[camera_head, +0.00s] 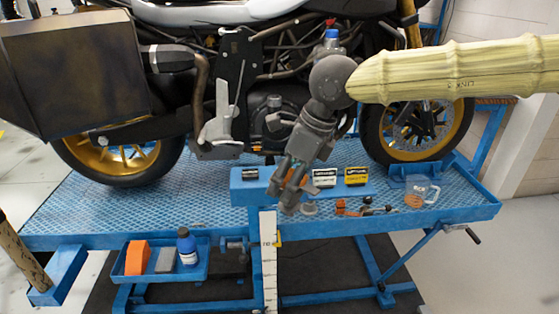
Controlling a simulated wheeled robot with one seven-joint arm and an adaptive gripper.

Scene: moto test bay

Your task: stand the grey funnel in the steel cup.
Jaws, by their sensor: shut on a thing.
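My gripper (287,198) points down over the front of the blue lift table, just before the raised blue ledge. Its grey fingers are shut on a small grey piece at their tips, which I take for the grey funnel (288,209). Fingers and piece are nearly the same grey, so its outline is hard to make out. A small, low, round grey thing (308,209) stands on the table just right of the fingertips. It looks like the steel cup, but it is too small to be sure. I cannot tell whether the held piece touches it.
The blue ledge (240,190) carries a black cylinder (250,173), a white-green box (324,179) and a yellow box (357,176). The motorcycle (265,125) rises behind. The table's left part is clear.

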